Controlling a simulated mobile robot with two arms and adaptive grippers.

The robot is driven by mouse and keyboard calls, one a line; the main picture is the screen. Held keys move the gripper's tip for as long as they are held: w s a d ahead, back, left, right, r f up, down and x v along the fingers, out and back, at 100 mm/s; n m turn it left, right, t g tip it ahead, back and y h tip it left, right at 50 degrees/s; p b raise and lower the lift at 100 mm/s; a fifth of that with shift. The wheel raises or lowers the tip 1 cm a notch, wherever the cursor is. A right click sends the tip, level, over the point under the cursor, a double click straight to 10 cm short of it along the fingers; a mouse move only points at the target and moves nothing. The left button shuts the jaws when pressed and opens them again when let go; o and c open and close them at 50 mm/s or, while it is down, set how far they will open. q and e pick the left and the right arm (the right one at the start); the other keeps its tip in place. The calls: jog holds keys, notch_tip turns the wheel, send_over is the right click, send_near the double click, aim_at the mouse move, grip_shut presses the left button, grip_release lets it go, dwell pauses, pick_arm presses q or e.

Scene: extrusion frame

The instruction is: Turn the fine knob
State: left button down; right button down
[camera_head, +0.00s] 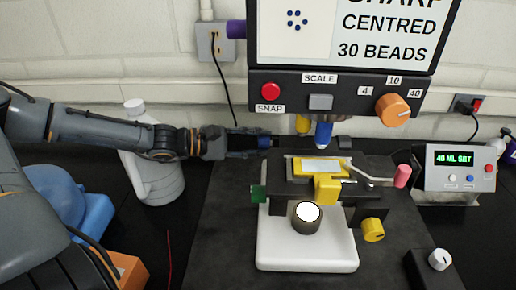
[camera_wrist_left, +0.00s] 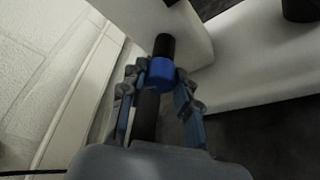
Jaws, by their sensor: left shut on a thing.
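A blue knob (camera_wrist_left: 162,71) on a dark shaft sticks out from the white stand in the left wrist view. No label on it is visible. My left gripper (camera_wrist_left: 158,98) has a finger on each side of the blue knob and is shut on it; a dark cylinder lies between the fingers toward the palm. In the head view my left gripper (camera_head: 266,142) reaches in from the left, behind the stage, and mostly hides the knob. The microscope's white base (camera_head: 305,252) stands on a dark mat. My right gripper is not in view.
A yellow knob (camera_head: 373,229) and a green knob (camera_head: 258,193) flank the stage. A pink-tipped lever (camera_head: 402,176) sticks out right. A display panel (camera_head: 345,95) overhangs the stage. A white jug (camera_head: 152,165) stands behind my left arm. A readout box (camera_head: 460,167) is at right.

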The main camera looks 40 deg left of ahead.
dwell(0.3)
pick_arm(q)
jog(key=c, duration=1)
grip_release()
notch_tip(320, 180, up, 10)
jog(key=shift+r, duration=0.1)
